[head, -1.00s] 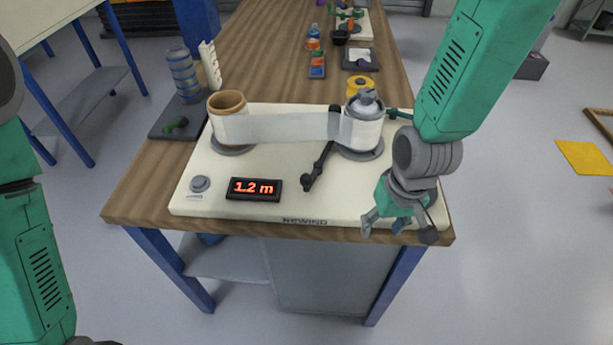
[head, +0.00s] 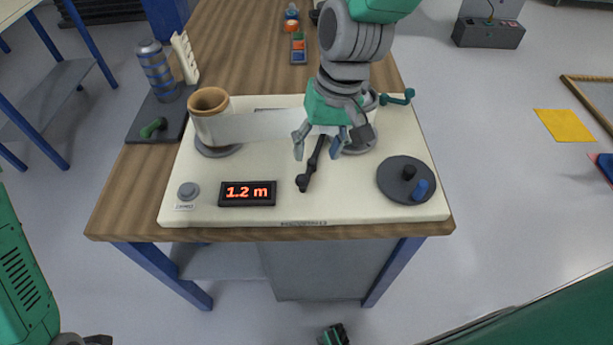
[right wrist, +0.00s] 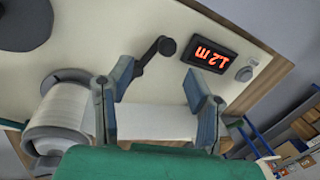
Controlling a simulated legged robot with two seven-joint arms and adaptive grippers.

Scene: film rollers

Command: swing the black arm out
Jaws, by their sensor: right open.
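The black arm (head: 312,164) lies on the cream plate (head: 340,206), its knobbed end toward the front and its other end near the film web. It also shows in the right wrist view (right wrist: 147,59). My right gripper (head: 317,153) is open and empty above the plate, its fingers apart around the far part of the black arm in the head view. In the right wrist view the arm appears ahead, between and beyond the open fingertips (right wrist: 157,82). I cannot tell any contact.
Film (head: 262,126) runs from the brown-cored roll (head: 211,115) to the right spool (right wrist: 60,110), partly hidden by my gripper in the head view. A display (head: 247,193) reads 1.2 m beside a grey button (head: 188,190). A dark disc (head: 397,180) with two knobs sits right.

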